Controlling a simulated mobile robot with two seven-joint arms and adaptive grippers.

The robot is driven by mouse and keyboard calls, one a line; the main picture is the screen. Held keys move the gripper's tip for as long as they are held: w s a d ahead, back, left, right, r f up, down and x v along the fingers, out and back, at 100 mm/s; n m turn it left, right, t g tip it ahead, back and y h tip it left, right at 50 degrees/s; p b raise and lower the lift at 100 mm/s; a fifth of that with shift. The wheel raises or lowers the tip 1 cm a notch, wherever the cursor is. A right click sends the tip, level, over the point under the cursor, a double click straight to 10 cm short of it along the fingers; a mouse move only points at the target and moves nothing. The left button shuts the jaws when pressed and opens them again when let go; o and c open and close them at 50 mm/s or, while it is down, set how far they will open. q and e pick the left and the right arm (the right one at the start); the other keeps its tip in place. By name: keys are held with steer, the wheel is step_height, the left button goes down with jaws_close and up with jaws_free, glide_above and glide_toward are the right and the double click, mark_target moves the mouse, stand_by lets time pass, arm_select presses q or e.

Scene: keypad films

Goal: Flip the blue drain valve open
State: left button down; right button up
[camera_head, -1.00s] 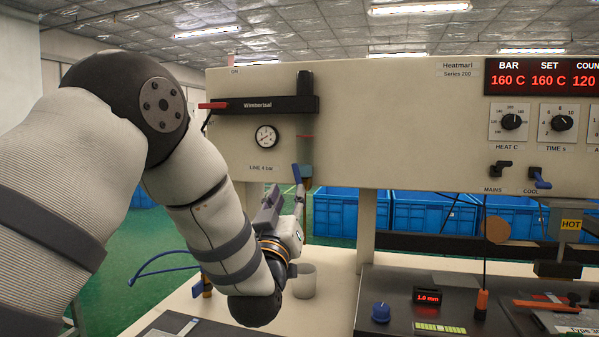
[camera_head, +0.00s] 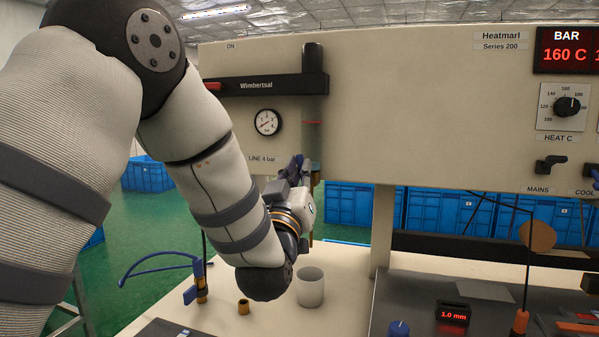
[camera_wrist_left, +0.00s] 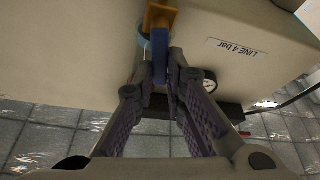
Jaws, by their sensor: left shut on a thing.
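The blue drain valve (camera_wrist_left: 160,62) shows in the wrist view as a flat blue lever below a brass-coloured fitting (camera_wrist_left: 160,17). The lever lies between the fingers of my left gripper (camera_wrist_left: 161,76), which is shut on it. In the head view my left gripper (camera_head: 302,170) is at the lower end of the clear filter bowl (camera_head: 311,137), beside the brass fitting (camera_head: 315,174). There the gripper and wrist hide the lever. My right gripper is not in view.
A pressure gauge (camera_head: 267,122) and a black bar (camera_head: 262,86) are on the panel near my arm. A white cup (camera_head: 310,287) and a second blue-handled brass fitting (camera_head: 201,285) stand on the bench below. Blue crates (camera_head: 348,205) stand behind.

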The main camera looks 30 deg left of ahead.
arm_select(q)
steer(key=m+h, duration=0.1)
steer(key=m, duration=0.2)
steer(key=m+t+h, duration=0.1)
steer(key=shift+w+d+m+h, duration=0.1)
steer(key=shift+d+m+h, duration=0.2)
steer(key=shift+m, duration=0.1)
steer(key=c, duration=1.6)
jaws_free()
steer(key=shift+w, duration=0.1)
steer(key=shift+c, duration=0.2)
steer(key=v, duration=0.7)
steer(key=shift+s, duration=0.3)
steer(key=shift+d+f, duration=0.1)
